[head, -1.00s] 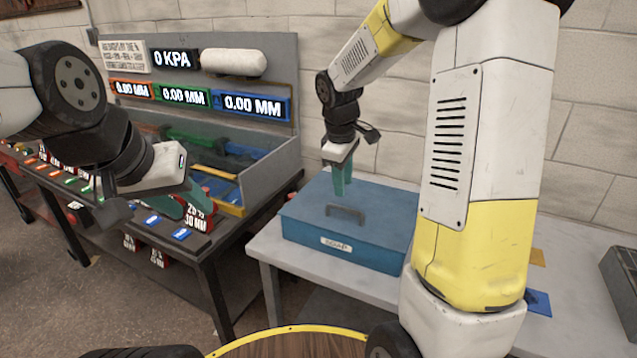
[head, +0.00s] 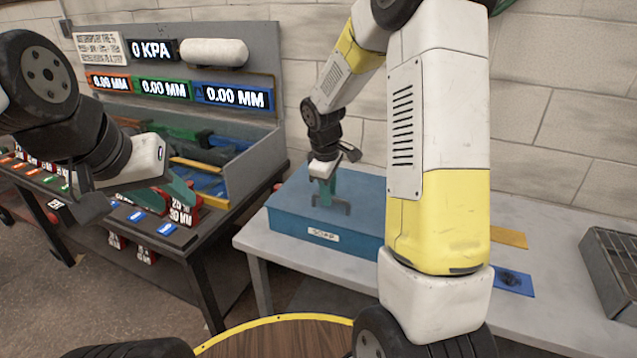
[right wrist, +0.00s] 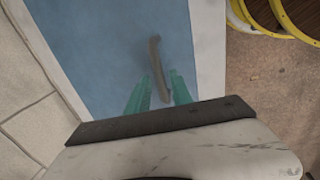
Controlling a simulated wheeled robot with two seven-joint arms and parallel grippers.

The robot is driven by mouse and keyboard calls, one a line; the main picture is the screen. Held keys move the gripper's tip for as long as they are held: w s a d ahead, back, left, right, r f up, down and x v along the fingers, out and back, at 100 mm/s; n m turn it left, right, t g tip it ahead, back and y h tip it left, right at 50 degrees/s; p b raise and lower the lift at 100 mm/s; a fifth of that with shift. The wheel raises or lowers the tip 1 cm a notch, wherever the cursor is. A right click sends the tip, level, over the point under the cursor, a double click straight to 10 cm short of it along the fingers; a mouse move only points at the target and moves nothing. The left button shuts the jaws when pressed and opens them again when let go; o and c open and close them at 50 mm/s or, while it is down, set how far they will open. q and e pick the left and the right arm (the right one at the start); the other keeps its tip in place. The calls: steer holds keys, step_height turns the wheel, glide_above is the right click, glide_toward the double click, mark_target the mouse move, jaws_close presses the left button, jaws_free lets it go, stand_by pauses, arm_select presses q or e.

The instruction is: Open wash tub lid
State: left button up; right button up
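The wash tub is a blue box (head: 290,220) with a flat lid (head: 292,190) and a "SOAP" label, on the grey table; the lid is down. A grey bar handle (head: 346,209) stands on the lid. My right gripper (head: 326,204) points down at the handle, partly hiding it. In the right wrist view the teal fingers (right wrist: 159,90) are apart, with the handle (right wrist: 157,62) showing between and beyond them; contact cannot be told. My left gripper (head: 182,198) is open and empty at the left, in front of the red blocks on the other bench.
The left bench carries display panels (head: 165,88), coloured bins and red blocks (head: 185,216). Blue and yellow plates (head: 513,280) and a grey metal crate (head: 610,265) lie right on the table. A round wooden top with a yellow rim (head: 280,322) is in front.

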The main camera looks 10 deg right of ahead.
jaws_close()
stand_by(1.2)
